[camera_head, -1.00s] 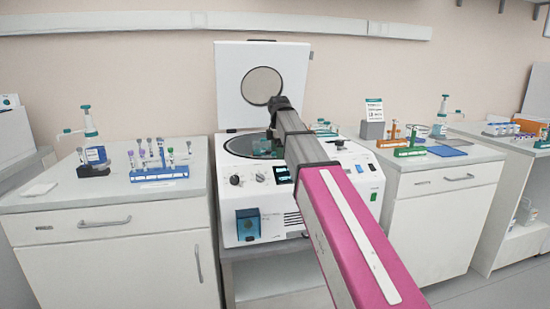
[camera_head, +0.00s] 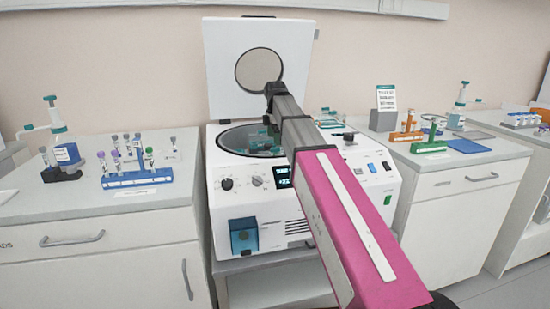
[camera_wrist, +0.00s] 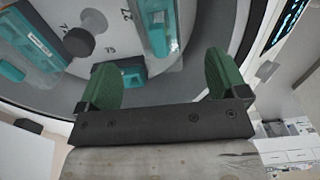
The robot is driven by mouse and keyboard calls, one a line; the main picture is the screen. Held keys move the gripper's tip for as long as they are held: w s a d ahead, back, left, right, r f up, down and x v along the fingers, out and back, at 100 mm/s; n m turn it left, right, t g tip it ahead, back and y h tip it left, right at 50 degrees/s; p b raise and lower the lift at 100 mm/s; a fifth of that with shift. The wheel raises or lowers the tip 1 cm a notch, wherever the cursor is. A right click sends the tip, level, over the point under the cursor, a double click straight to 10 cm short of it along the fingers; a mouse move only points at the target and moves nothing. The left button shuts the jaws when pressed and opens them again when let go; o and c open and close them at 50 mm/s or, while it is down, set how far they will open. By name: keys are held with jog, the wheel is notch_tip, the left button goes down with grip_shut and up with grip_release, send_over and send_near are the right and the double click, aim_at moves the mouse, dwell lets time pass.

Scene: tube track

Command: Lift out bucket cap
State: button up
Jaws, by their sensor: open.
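The centrifuge (camera_head: 235,190) stands open, its lid (camera_head: 222,70) upright at the back. Teal buckets sit in its bowl, small in the head view. In the wrist view, one teal bucket with a clear cap (camera_wrist: 157,28) lies at top centre, another teal bucket (camera_wrist: 30,40) at left, and a teal part (camera_wrist: 131,72) shows beside the left finger. My gripper (camera_wrist: 163,68) is open, with green finger pads apart and nothing seen between them. It is over the bowl, just below the top-centre bucket in the wrist picture; contact cannot be told. In the head view my arm hides it.
A dark rotor knob (camera_wrist: 78,41) rises in the bowl, and the bowl's rim curves close around my gripper. A tube rack (camera_head: 137,179) stands on the left bench. Orange and green racks (camera_head: 428,147) and a blue pad (camera_head: 468,146) lie on the right bench.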

aim_at(275, 152)
notch_tip(275, 152, down, 8)
jog(key=shift+a+f, duration=0.1)
jog(key=c, duration=1)
